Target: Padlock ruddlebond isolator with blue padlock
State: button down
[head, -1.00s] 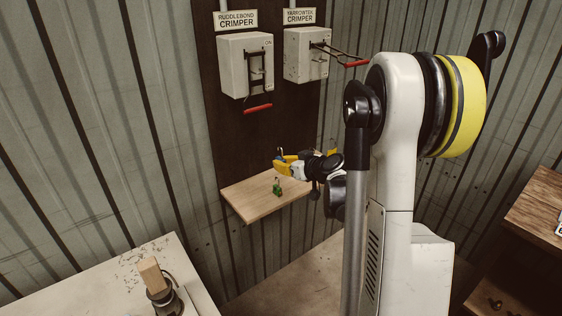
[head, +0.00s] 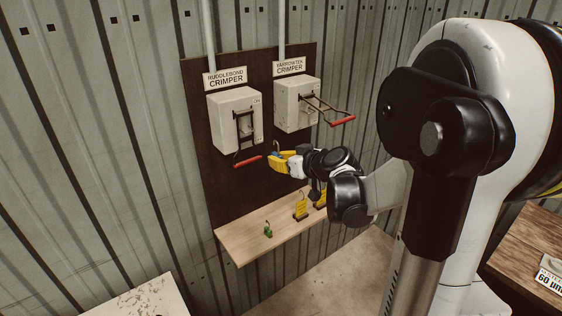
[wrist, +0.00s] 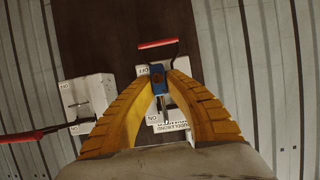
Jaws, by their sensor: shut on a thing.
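The ruddlebond isolator (head: 226,134) is a pale box on the dark board under its name sign (head: 226,77). Its black lever hangs down, with the red grip (head: 248,161) below the box. The wrist view shows the box upside down (wrist: 180,88), with the red grip (wrist: 158,43) beyond my fingertips. My gripper (head: 275,160) has yellow fingers and is shut on the blue padlock (wrist: 157,76). The padlock is upright in front of the box's lower part, apart from it in the head view. The fingers partly hide the box in the wrist view.
The yarrowtek isolator (head: 292,106) is to the right, its lever with red grip (head: 343,121) sticking outward. A pale table (head: 125,300) is at lower left.

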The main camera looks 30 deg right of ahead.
jog(key=shift+w+a+p, duration=0.15)
jog(key=shift+w+p, duration=0.1)
jog(key=shift+w, duration=3.45)
jog(key=shift+w+a+p, duration=0.1)
jog(key=shift+w+p, duration=0.15)
jog(key=shift+w, duration=3.45)
jog(key=shift+f+b, duration=0.85)
jog(key=c, duration=1.4)
grip_release()
